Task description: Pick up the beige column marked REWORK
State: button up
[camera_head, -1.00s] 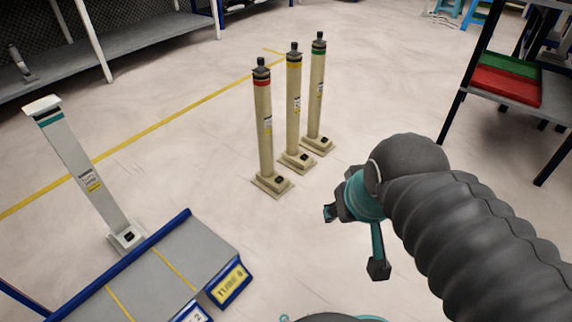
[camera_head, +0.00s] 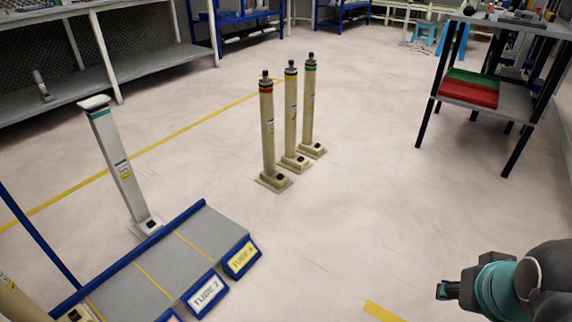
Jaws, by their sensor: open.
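Three beige columns stand upright close together on the floor in the middle of the head view, each on a square foot with a dark knob on top. The nearest has a red band (camera_head: 268,135), the middle one a yellow band (camera_head: 290,118), the farthest a green band (camera_head: 308,108). Each has a small label on its side, too small to read, so I cannot tell which is marked REWORK. My gripper (camera_head: 448,290) is at the lower right, open and empty, well apart from the columns. Part of it is hidden by the picture's angle.
A white column with a teal band (camera_head: 118,165) leans beside a low grey, blue-edged rack (camera_head: 195,245); part of another beige column (camera_head: 18,298) shows lower left. A shelf table with red and green trays (camera_head: 470,93) stands right. Floor between columns and gripper is clear.

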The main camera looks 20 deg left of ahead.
aim_at(270, 178)
jog(key=z, duration=0.15)
jog(key=i, duration=1.45)
jog(key=u, duration=0.65)
jog(key=i, duration=0.9)
jog(key=u, duration=1.45)
jog(key=i, duration=0.45)
jog(key=u, duration=0.45)
